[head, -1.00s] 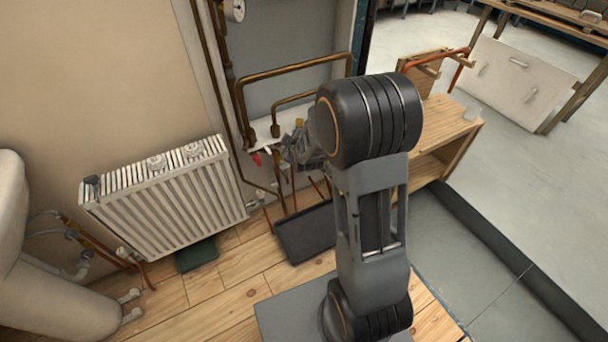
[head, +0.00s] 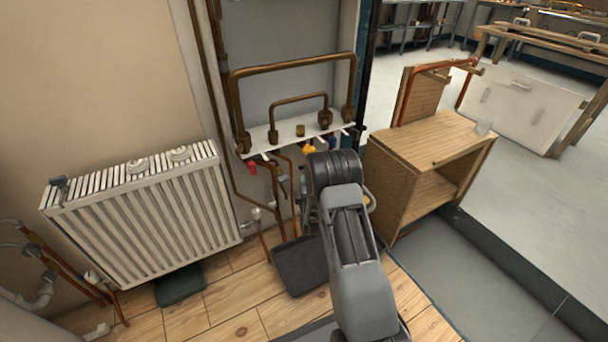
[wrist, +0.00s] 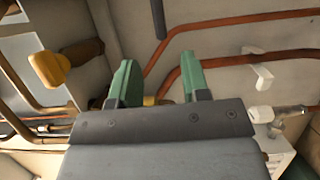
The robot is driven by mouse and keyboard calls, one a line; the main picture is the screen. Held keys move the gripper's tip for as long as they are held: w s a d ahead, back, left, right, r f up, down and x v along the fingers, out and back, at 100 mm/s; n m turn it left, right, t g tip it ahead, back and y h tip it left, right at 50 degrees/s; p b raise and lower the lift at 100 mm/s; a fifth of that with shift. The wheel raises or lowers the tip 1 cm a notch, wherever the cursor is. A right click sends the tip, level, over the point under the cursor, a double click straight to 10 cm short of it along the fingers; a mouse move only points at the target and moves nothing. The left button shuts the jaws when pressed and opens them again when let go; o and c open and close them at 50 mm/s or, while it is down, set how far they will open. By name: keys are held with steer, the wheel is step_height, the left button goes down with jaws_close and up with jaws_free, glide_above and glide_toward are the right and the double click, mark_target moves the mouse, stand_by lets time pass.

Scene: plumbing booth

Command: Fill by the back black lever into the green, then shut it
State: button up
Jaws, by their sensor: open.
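My gripper (wrist: 160,85) shows two green fingers in the wrist view, spread apart with nothing held between them. In the head view my forearm hides most of it, low beneath the manifold. A dark bar (wrist: 158,18) hangs at the top of the wrist view, beyond the fingertips; I cannot tell whether it is the back black lever. A yellow handle (wrist: 48,68) is at the left there. In the head view a yellow lever (head: 309,148) and a red handle (head: 252,168) sit under the white bracket (head: 262,134). No gauge dial is in view now.
Copper pipes (wrist: 245,60) cross close around the gripper. A white radiator (head: 145,222) stands at the left, with a dark tray (head: 300,264) on the floor. A wooden cabinet (head: 430,140) stands right of my arm. The grey floor beyond is open.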

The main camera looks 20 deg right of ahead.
steer(key=b+x, duration=0.2)
steer(key=x, duration=0.6)
jaws_close()
stand_by(0.4)
